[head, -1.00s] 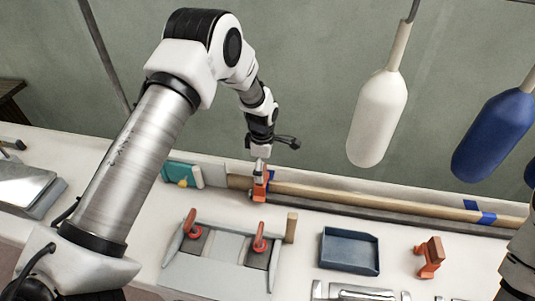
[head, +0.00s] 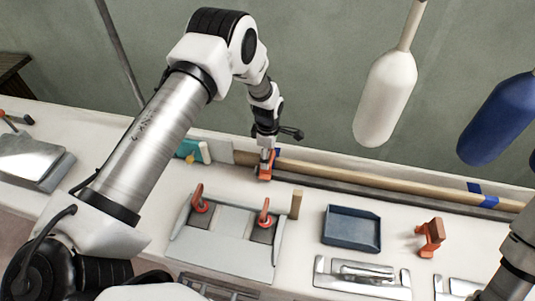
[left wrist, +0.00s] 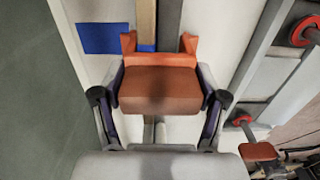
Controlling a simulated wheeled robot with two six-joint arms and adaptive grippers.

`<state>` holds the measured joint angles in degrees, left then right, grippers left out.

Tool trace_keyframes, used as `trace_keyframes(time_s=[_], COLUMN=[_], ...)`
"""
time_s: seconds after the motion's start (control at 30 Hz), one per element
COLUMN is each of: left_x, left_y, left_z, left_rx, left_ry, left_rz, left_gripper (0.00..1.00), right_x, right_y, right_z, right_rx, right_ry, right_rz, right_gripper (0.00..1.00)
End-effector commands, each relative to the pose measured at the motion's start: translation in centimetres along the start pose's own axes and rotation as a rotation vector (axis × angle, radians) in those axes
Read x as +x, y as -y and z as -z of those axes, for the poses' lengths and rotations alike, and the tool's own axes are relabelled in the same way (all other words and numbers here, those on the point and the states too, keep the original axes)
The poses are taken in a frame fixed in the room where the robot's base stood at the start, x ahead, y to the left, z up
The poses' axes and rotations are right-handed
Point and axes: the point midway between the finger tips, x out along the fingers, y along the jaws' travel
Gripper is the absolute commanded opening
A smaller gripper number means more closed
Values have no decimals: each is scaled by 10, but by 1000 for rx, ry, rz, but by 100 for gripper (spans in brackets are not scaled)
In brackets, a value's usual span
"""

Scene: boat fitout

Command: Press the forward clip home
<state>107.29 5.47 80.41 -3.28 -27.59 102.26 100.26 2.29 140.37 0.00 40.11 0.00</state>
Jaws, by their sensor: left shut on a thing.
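An orange clip (head: 265,166) is at the long wooden batten and dark strip along the back of the bench. My left gripper (head: 266,150) reaches down onto it from above. In the left wrist view the clip (left wrist: 160,88) sits between the two fingers, with its prongs towards the wooden strip and blue tape. The gripper is shut on it. How deep the clip sits on the strip cannot be told. A second orange-brown clip (head: 430,238) stands on the bench at the right. Part of my right arm shows at the right edge; its gripper is out of view.
A grey panel with two red-handled clamps (head: 232,238) lies in front of the held clip. A dark blue tray (head: 351,229) and metal plates (head: 362,275) lie to the right. White (head: 386,98) and blue (head: 498,118) fenders hang above the bench. White bench surface shows between.

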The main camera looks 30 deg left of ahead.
Motion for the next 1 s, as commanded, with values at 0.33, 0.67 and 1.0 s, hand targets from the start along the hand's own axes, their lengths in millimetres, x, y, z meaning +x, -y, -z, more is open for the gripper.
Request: trace_keyframes(time_s=[0.33,0.67,1.0], left_x=[2,7,10], left_y=[-1,-1,0], left_z=[0,0,0], left_rx=[0,0,0], left_ry=[1,1,0], left_rz=[-4,-3,-1], left_gripper=[19,19,86], right_x=[2,5,7], right_y=[0,0,0], right_z=[0,0,0], right_rx=[0,0,0], right_ry=[0,0,0], right_rz=[0,0,0], right_gripper=[100,100,100])
